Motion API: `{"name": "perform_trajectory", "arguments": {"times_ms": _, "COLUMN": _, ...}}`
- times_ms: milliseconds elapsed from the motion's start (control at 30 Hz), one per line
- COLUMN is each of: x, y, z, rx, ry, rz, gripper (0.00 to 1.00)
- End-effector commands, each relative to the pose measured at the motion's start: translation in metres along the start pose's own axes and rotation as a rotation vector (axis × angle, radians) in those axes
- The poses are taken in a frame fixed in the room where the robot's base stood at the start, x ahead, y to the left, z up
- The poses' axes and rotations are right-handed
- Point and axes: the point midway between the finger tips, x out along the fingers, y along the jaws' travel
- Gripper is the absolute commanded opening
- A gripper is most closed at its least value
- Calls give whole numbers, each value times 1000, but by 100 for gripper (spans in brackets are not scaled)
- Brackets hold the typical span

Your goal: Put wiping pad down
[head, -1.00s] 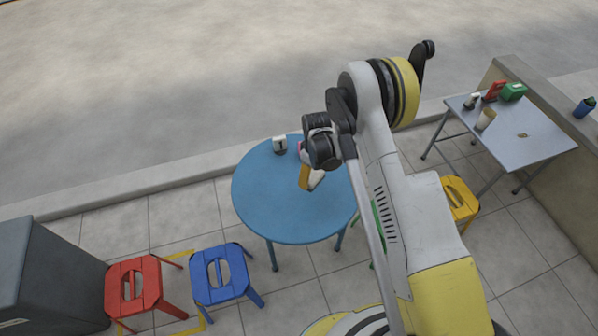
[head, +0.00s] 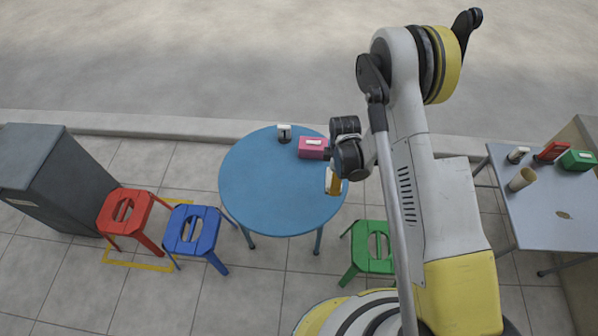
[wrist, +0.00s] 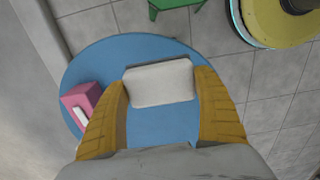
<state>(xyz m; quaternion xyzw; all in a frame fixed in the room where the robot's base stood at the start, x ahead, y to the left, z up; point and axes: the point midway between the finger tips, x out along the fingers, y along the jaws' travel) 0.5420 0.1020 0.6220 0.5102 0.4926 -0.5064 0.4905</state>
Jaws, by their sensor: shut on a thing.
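My gripper (wrist: 160,100) has two yellow-orange fingers and is shut on a white wiping pad (wrist: 160,83), which sits between the fingertips in the wrist view. In the head view the gripper (head: 333,183) is over the right part of the round blue table (head: 270,190), and the pad is mostly hidden by the fingers. The blue tabletop shows below the pad in the wrist view (wrist: 160,125). I cannot tell whether the pad touches the table or hangs above it.
A pink box (head: 312,148) and a small black-and-white number holder (head: 284,133) stand at the table's back. Red (head: 125,210), blue (head: 190,231) and green (head: 372,247) stools stand around it. A grey side table (head: 550,205) with several items is at right. The table's left and front are clear.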

Motion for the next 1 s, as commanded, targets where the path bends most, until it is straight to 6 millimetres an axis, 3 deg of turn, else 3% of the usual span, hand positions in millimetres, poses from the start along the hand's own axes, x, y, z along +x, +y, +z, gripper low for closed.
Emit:
{"name": "perform_trajectory", "arguments": {"times_ms": 67, "x": 3, "y": 11, "z": -8, "rx": -3, "ry": 0, "rz": 0, "gripper": 50}}
{"name": "perform_trajectory", "arguments": {"times_ms": 300, "x": 49, "y": 61, "z": -40, "rx": -2, "ry": 0, "rz": 0, "gripper": 50}}
{"name": "perform_trajectory", "arguments": {"times_ms": 500, "x": 64, "y": 87, "z": -55, "rx": 1, "ry": 0, "rz": 0, "gripper": 50}}
{"name": "perform_trajectory", "arguments": {"times_ms": 667, "x": 71, "y": 91, "z": -58, "rx": 1, "ry": 0, "rz": 0, "gripper": 50}}
{"name": "perform_trajectory", "arguments": {"times_ms": 900, "x": 106, "y": 91, "z": -58, "rx": 1, "ry": 0, "rz": 0, "gripper": 50}}
{"name": "perform_trajectory", "arguments": {"times_ms": 1000, "x": 106, "y": 91, "z": -58, "rx": 1, "ry": 0, "rz": 0, "gripper": 50}}
